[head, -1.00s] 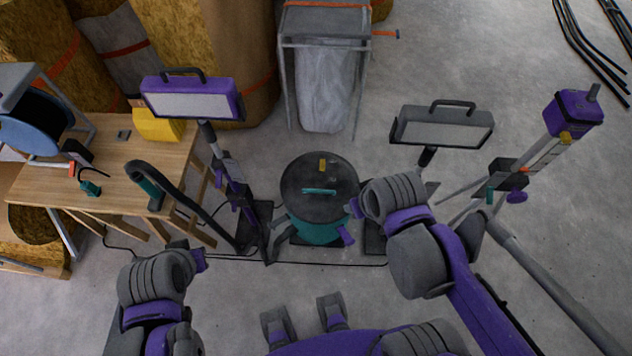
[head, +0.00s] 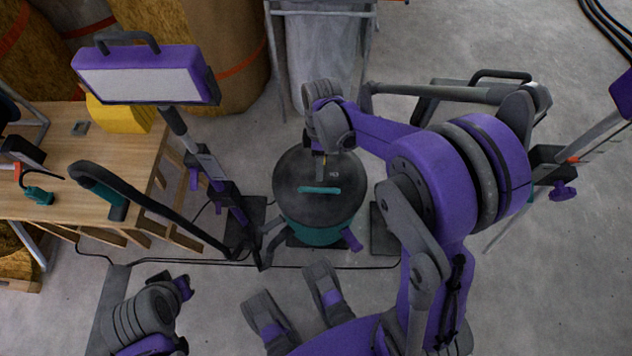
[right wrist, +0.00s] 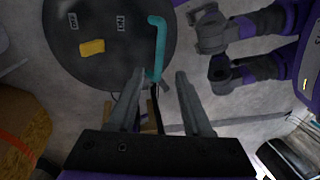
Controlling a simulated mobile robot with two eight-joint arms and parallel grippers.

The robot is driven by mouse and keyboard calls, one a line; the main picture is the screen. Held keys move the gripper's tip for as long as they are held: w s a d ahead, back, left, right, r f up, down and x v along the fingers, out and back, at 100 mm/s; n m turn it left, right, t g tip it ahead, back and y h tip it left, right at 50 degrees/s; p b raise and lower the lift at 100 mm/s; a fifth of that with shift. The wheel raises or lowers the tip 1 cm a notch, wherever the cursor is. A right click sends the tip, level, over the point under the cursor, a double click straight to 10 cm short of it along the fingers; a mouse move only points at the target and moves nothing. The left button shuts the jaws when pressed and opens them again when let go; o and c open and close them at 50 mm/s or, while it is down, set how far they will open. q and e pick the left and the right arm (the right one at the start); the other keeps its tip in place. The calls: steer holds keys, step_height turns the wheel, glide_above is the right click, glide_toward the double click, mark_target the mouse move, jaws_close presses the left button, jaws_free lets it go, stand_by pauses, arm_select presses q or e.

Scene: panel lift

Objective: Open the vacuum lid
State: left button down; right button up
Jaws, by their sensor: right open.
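The vacuum has a dark round lid (head: 310,205) with a teal handle (head: 320,190) and a teal body (head: 318,236). It stands on the floor in the middle of the head view, and the lid lies on the body.
A purple work light (head: 150,75) on a stand is left of the vacuum. The black hose with a teal grip (head: 98,190) arches in front of a wooden table (head: 150,180). Another light is partly behind my right arm. A cable crosses the floor near the vacuum.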

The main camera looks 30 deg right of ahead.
mark_target(319, 188)
steer(key=b+x, duration=0.2)
steer(key=x, duration=0.6)
steer(key=shift+f, duration=0.3)
jaws_close()
stand_by(1.0)
